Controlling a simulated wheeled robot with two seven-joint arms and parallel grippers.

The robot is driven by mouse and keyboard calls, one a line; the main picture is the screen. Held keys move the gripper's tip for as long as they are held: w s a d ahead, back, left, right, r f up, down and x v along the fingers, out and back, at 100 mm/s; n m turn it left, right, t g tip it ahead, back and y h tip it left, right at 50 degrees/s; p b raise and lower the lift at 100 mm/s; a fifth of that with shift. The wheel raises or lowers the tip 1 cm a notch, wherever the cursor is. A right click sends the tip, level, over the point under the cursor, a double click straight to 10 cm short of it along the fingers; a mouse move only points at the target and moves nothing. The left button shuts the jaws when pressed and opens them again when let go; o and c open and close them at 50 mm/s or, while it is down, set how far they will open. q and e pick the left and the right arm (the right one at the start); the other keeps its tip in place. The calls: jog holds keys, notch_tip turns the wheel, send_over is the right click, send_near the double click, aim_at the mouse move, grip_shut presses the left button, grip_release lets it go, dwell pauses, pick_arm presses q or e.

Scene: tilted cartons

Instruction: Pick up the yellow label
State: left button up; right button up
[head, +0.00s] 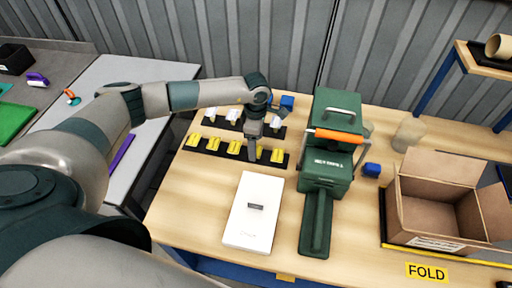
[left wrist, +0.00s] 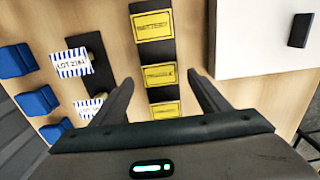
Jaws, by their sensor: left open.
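Several yellow labels lie in a row on a black strip (head: 222,151) on the wooden table in the head view, one of them a yellow label (head: 234,147) near the middle. In the left wrist view three show: a far one (left wrist: 152,26), a middle one (left wrist: 159,75) and a near one (left wrist: 166,110). My left gripper (head: 262,148) is above the right part of the row, pointing down. In the left wrist view its open, empty fingers (left wrist: 162,92) stand on either side of the strip, with the near and middle labels between them. My right gripper is not in view.
White labels (left wrist: 72,62) and blue blocks (left wrist: 37,101) lie beside the strip. A white box (head: 254,211), a green press with an orange handle (head: 330,150) and an open carton (head: 430,217) stand on the table. Bare wood shows left of the white box.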

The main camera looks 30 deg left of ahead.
pick_arm(q)
jog(key=shift+f, duration=0.65)
jog(key=shift+f+b, duration=0.25)
jog(key=shift+b, duration=0.1)
dwell(0.6)
jog(key=c, duration=0.9)
